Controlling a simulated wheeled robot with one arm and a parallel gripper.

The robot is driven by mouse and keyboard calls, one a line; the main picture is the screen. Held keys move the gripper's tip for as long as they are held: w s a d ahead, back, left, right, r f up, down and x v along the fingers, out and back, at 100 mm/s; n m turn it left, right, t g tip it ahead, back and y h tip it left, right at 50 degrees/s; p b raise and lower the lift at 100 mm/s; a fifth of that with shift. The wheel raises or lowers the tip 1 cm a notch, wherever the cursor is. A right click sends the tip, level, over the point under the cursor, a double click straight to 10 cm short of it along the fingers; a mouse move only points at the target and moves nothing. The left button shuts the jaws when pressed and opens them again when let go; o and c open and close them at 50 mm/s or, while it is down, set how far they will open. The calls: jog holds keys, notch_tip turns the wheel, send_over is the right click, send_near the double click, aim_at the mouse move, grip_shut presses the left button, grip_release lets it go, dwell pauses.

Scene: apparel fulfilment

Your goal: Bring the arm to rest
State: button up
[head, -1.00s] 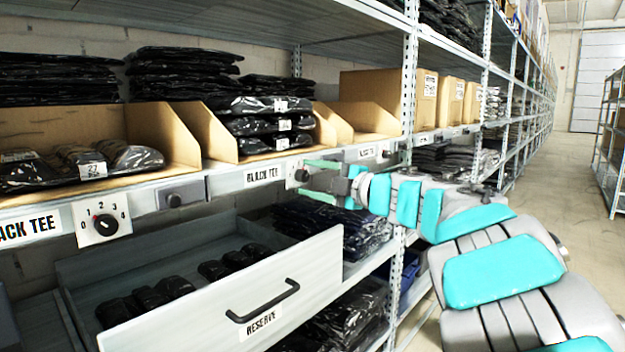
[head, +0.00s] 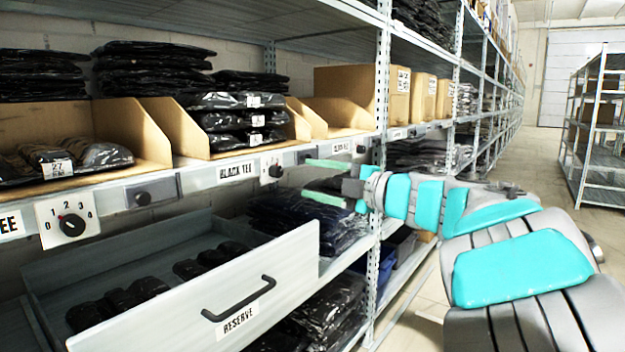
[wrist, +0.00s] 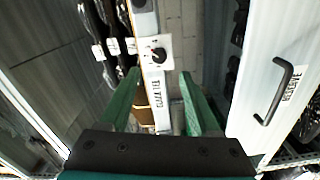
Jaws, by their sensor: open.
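My gripper (head: 318,180) is open, with nothing seen between its two green fingers. It points left toward the shelf front, near the small dial (head: 271,168) beside the BLACK TEE label (head: 237,171). In the wrist view my gripper (wrist: 160,105) has its fingers well apart, with the dial plate (wrist: 155,50) seen beyond them. My teal and grey arm (head: 520,265) reaches in from the lower right.
The RESERVE drawer (head: 236,290) stands pulled out at left below the shelf, with black packets (head: 130,298) inside. Cardboard bins (head: 150,130) with bagged black shirts line the shelf above. A shelf upright (head: 383,110) stands behind my wrist. The aisle floor (head: 555,165) at right is clear.

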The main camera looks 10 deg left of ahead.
jog(key=w+d+r+m+t+h, duration=0.2)
jog(key=w+d+m+t+h, duration=0.35)
jog(key=d, duration=0.45)
jog(key=w+d+r+m+t+h, duration=0.25)
jog(key=d+m+t+h, duration=0.3)
jog(key=d+m, duration=0.4)
jog(key=s+d+f+m+g+h, duration=0.2)
jog(key=s+d+f+m+h, duration=0.3)
jog(key=d, duration=0.4)
jog(key=s+d+f+m+g+h, duration=0.2)
jog(key=d+f+m+h, duration=0.2)
jog(key=d+f, duration=0.45)
jog(key=s+f+m+g+y, duration=0.15)
jog(key=s+f+g, duration=0.35)
jog(key=s+f, duration=0.7)
jog(key=s+f+m+g, duration=0.3)
jog(key=s+f+g, duration=0.3)
jog(key=s+f, duration=0.6)
jog(key=s+a+f+g+y, duration=0.1)
jog(key=s+a+g, duration=0.1)
jog(key=s, duration=0.7)
jog(key=s+a+f+g+y, duration=0.1)
jog(key=s+a, duration=0.3)
jog(key=s, duration=0.4)
jog(key=shift+s+g+p, duration=0.35)
jog(key=shift+s+g, duration=0.05)
jog(key=shift+g, duration=0.5)
